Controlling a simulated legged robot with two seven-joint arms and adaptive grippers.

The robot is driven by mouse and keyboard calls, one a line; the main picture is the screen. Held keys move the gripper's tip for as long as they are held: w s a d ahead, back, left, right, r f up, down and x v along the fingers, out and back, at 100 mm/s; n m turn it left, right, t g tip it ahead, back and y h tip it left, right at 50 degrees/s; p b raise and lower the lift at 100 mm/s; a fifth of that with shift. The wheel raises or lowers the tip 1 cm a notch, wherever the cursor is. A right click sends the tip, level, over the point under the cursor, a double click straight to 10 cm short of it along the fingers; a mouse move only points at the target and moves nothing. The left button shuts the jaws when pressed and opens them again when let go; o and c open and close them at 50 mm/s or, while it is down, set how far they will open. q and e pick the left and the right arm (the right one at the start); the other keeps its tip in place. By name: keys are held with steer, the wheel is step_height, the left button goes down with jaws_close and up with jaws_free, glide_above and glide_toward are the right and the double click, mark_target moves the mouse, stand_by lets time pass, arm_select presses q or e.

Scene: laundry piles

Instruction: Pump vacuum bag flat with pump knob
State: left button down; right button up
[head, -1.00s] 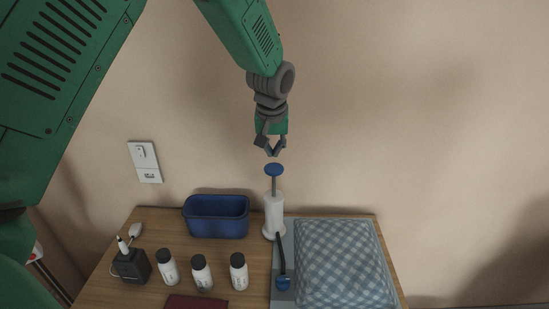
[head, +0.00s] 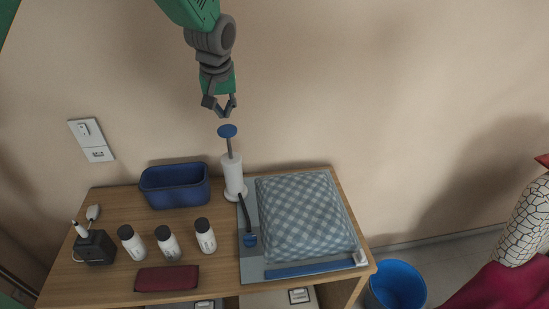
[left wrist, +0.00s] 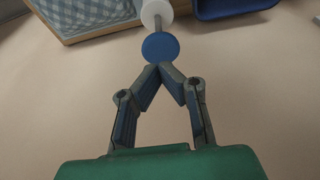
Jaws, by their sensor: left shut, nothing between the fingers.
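The white hand pump (head: 233,175) stands upright on the wooden table, its rod raised and its round blue knob (head: 228,131) on top. A dark hose runs from the pump to a blue valve (head: 250,240) on the grey-edged vacuum bag. The bag (head: 305,215) holds blue-and-white checked cloth and looks puffed up. My left gripper (head: 226,114) is shut and empty, just above the knob and apart from it in the head view. In the left wrist view the fingertips (left wrist: 168,66) meet near the blue knob (left wrist: 160,47). My right gripper is out of view.
A blue bin (head: 175,186) stands left of the pump by the wall. A blue bucket (head: 398,286) is on the floor at right.

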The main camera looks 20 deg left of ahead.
arm_select(q)
steer(key=shift+d+r, duration=0.1)
stand_by(0.5)
step_height(320, 180, up, 7)
steer(key=b, duration=0.6)
glide_above(227, 128)
steer(key=s+d, duration=0.2)
steer(key=s, duration=0.1)
steer(key=x, duration=0.4)
steer(key=p+x, duration=0.1)
steer(key=x, duration=0.7)
steer(key=shift+s+a+f, duration=0.15)
steer(key=shift+s+f, duration=0.1)
steer(key=shift+f, duration=0.35)
steer(key=shift+d, duration=0.3)
